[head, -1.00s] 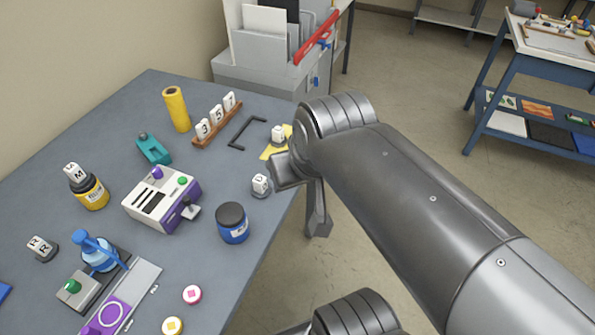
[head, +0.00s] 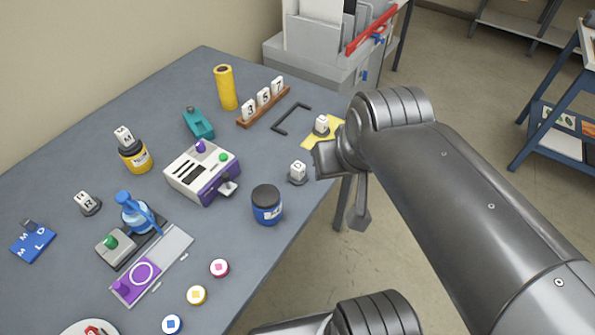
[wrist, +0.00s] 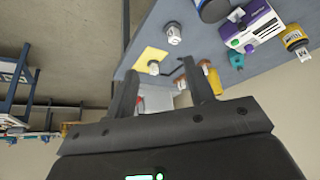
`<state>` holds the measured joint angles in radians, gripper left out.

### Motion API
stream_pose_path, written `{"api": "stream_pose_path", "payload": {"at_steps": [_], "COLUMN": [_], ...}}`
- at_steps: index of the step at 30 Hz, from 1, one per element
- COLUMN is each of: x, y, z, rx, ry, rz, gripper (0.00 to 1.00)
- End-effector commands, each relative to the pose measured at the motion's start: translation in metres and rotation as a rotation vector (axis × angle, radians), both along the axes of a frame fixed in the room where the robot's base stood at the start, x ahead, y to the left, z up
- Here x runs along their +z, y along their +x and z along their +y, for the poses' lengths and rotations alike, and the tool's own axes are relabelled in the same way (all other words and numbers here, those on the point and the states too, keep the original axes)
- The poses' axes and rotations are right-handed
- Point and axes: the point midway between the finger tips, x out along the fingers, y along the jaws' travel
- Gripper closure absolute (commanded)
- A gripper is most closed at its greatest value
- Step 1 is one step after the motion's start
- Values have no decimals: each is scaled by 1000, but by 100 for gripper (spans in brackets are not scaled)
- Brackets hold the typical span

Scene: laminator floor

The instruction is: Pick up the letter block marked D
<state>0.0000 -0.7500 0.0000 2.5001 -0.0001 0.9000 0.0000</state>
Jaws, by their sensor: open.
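The white letter block marked D (head: 298,168) stands on a small dark round base near the table's right edge, right of the blue jar (head: 267,205). In the wrist view a white block (wrist: 173,33), apparently this one, shows on its base beyond my fingers. My gripper (wrist: 158,67) is open, with nothing between its two fingers. In the head view it is at the table's right edge, right of the D block and apart from it, partly hidden by my arm.
Another white block (head: 321,122) stands on a yellow sheet (head: 312,138) close to my gripper; its letter is unclear. An M block (head: 123,135) tops a yellow jar (head: 137,158). An R block (head: 86,201) is farther left. A purple-white machine (head: 200,178) stands left of the blue jar.

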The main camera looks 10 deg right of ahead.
Motion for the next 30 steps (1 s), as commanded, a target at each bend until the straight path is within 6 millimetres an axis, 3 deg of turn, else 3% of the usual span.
{"api": "stream_pose_path", "payload": {"at_steps": [22,26,30], "x": [0,-2,-7], "y": [2,14,40], "z": [0,1,4], "rx": [5,36,114], "ry": [-3,-24,-68], "rz": [4,35,101], "gripper": [47,47,47]}}
